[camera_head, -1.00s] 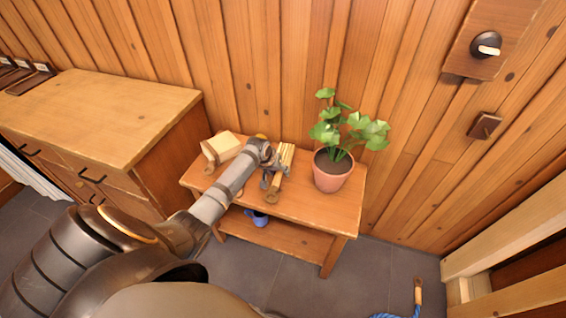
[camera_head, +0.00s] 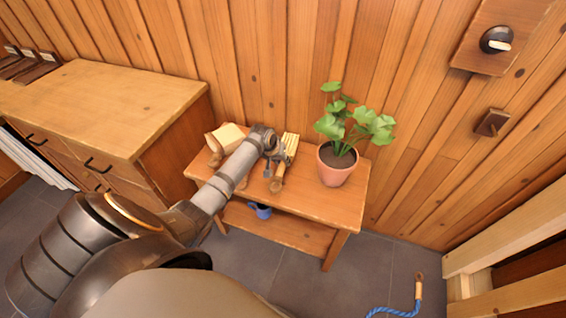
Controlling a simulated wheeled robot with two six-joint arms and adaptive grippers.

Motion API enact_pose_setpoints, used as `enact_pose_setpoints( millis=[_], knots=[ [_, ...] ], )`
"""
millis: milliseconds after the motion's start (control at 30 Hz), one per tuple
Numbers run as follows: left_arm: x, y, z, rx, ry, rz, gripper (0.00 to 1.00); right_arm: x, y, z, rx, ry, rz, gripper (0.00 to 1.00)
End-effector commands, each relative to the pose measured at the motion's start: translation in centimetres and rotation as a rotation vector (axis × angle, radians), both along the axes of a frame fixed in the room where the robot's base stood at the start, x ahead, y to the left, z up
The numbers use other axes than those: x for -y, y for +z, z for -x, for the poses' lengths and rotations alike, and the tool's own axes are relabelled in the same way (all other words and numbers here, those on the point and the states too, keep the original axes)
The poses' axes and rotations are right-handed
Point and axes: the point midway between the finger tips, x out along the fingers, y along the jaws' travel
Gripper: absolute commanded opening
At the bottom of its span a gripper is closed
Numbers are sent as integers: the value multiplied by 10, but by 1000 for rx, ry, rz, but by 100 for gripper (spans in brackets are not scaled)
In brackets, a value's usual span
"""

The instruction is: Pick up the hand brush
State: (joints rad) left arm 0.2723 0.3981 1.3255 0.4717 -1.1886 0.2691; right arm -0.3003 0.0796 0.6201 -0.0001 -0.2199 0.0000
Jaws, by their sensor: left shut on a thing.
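The hand brush (camera_head: 290,145) has pale bristles and a wooden handle whose end points toward me. It is over the small wooden table (camera_head: 318,206), just left of the potted plant. My left gripper (camera_head: 273,159) reaches across the table from the left and is shut on the hand brush. The gripper and wrist hide part of the brush. I cannot tell how far the brush is off the tabletop. My right gripper is not in view.
A potted plant (camera_head: 337,166) stands close to the right of the brush. A blue mug (camera_head: 262,211) sits on the lower shelf. A wooden cabinet (camera_head: 110,105) stands at left, and a plank wall rises behind.

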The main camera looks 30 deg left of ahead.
Motion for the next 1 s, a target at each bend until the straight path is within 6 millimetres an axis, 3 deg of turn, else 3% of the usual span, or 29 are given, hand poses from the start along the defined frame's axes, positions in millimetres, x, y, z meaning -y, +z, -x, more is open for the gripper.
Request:
enact_pose_setpoints(
  millis=[67, 267, 400, 600, 1000],
  knots=[
    [2, 23, 4, 3, -2, -4, 0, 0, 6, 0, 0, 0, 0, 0],
    [27, 76, 43, 3, -5, -3, 0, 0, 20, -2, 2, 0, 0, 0],
    [50, 91, 77, -1, -4, -1, 0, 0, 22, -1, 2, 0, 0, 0],
    [70, 107, 107, 1, -2, -2, 0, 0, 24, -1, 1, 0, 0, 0],
    [76, 112, 117, 2, 0, -1, 0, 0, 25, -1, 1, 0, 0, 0]
  ],
)
